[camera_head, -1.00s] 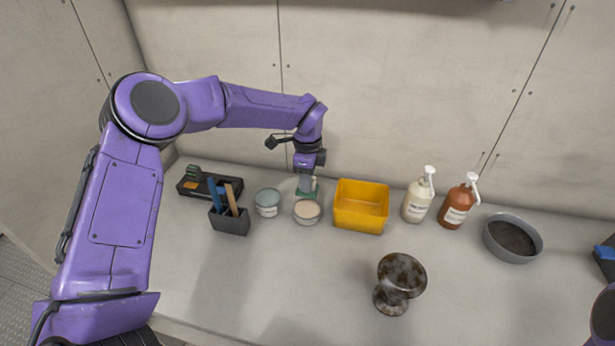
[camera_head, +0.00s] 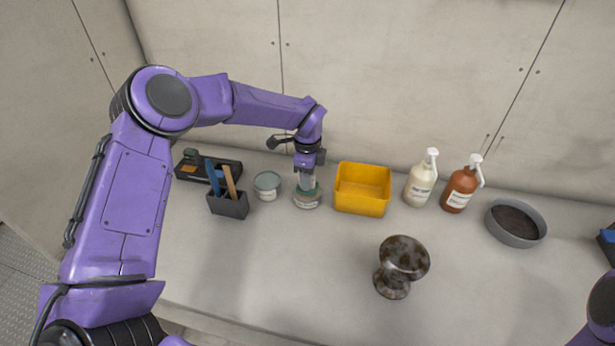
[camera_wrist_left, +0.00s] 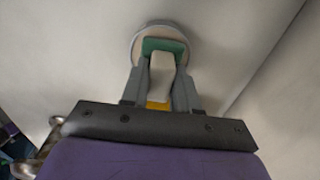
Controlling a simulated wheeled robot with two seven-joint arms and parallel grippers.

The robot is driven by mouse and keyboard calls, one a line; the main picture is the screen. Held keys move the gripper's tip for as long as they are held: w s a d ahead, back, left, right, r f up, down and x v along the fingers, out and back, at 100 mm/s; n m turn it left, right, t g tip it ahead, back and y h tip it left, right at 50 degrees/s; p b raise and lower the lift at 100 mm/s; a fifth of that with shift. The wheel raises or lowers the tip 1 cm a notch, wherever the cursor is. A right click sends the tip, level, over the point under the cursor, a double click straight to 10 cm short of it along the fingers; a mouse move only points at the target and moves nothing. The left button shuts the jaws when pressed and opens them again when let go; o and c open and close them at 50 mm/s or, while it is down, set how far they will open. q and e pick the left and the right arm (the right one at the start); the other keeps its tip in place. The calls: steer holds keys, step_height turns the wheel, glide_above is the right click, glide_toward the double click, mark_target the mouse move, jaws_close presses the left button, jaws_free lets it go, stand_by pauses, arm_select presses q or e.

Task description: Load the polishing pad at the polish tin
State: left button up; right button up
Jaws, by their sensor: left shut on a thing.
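My left gripper (camera_head: 307,180) points down and is shut on the polishing pad (camera_head: 312,191), a green piece with a pale block between the fingers. The pad is over the polish tin (camera_head: 306,203), a round tin at the middle left of the counter, and hides most of its top. In the left wrist view the green pad (camera_wrist_left: 149,45) lies across the tin's pale round top (camera_wrist_left: 165,28), between my left fingertips (camera_wrist_left: 163,66). The pad appears to be at the tin's surface; I cannot tell if it touches. My right gripper is not in view.
A second tin (camera_head: 267,187) and a dark holder with brushes (camera_head: 229,206) stand left. A black tray (camera_head: 224,168) is behind. A yellow bin (camera_head: 362,190), two pump bottles (camera_head: 420,187) (camera_head: 460,188) and a grey bowl (camera_head: 515,223) stand right. A mottled brown stand (camera_head: 402,258) is in front.

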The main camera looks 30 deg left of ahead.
arm_select(q)
steer(key=shift+f+b, duration=0.5)
stand_by(0.6)
steer(key=shift+f+b, duration=0.1)
steer(key=shift+b, duration=0.2)
stand_by(1.3)
steer(key=shift+r+p, duration=1.6)
steer(key=shift+r, duration=2)
